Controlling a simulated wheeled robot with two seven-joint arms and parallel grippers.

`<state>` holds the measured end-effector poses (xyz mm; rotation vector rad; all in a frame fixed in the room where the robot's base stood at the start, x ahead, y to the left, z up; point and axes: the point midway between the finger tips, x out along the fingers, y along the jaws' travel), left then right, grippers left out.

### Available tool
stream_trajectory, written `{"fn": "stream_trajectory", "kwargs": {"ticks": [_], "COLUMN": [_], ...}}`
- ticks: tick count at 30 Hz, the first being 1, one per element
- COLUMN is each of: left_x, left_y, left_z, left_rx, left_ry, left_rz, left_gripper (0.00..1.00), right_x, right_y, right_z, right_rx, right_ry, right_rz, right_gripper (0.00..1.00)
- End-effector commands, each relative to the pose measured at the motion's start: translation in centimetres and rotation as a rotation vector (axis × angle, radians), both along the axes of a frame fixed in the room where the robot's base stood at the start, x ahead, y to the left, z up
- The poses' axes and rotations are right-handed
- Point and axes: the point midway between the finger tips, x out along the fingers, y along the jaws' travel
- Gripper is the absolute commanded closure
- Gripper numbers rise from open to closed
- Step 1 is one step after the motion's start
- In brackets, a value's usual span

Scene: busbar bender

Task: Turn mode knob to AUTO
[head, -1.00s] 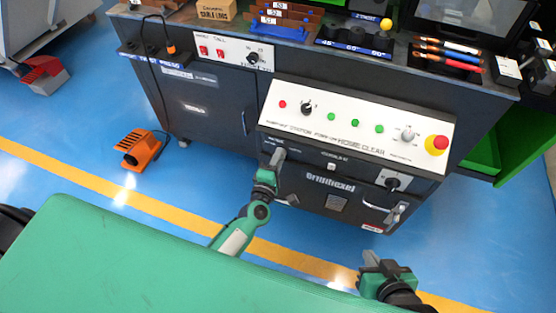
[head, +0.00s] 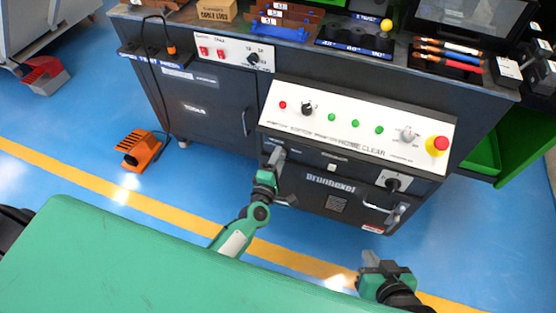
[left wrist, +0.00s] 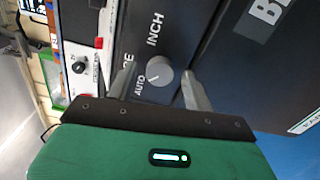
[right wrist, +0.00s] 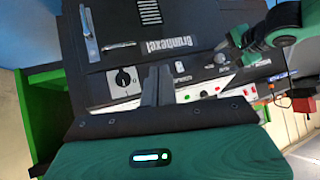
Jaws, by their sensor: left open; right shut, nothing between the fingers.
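The mode knob (left wrist: 160,70) is a grey round knob on a dark panel with the words AUTO and INCH and a partly covered word between them. Its short pale mark points toward AUTO. My left gripper (left wrist: 160,88) is open, with one finger on each side of the knob; I cannot tell whether either touches it.
The white control panel (head: 340,148) has several buttons, knobs and a red emergency stop (head: 437,145). A rotary switch (head: 393,184) and metal handles are on the cabinet front at right. An orange foot pedal (head: 140,148) is on the blue floor. Floor in front is open.

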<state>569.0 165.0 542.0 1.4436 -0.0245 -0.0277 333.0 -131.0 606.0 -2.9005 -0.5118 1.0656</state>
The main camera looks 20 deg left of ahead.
Motion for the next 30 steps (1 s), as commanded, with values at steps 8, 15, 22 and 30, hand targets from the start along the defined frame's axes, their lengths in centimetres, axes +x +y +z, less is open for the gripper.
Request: {"fn": "stream_trajectory", "kwargs": {"ticks": [8,15,22,30], "left_x": [-4.1,-9.2,-12.6,-13.7], "left_y": [0.2,0.4,0.5,0.5], "left_z": [-0.1,-0.1,-0.1,0.0], "left_rx": [0.000,0.001,0.001,0.000], "left_ry": [0.004,0.004,0.002,0.001], "left_rz": [-0.001,-0.001,0.000,0.000], "left_gripper": [0.48,0.48,0.48,0.48], "right_x": [-0.3,-0.4,-0.5,-0.4], "right_y": [-0.4,-1.0,-1.2,-1.2], "right_z": [0.0,0.2,0.1,0.1], "right_rx": [-0.015,-0.030,-0.035,-0.034], "right_ry": [0.029,0.052,0.068,0.069], "right_rz": [-0.001,-0.010,-0.017,-0.016], "right_gripper": [1.00,1.00,1.00,1.00]}}
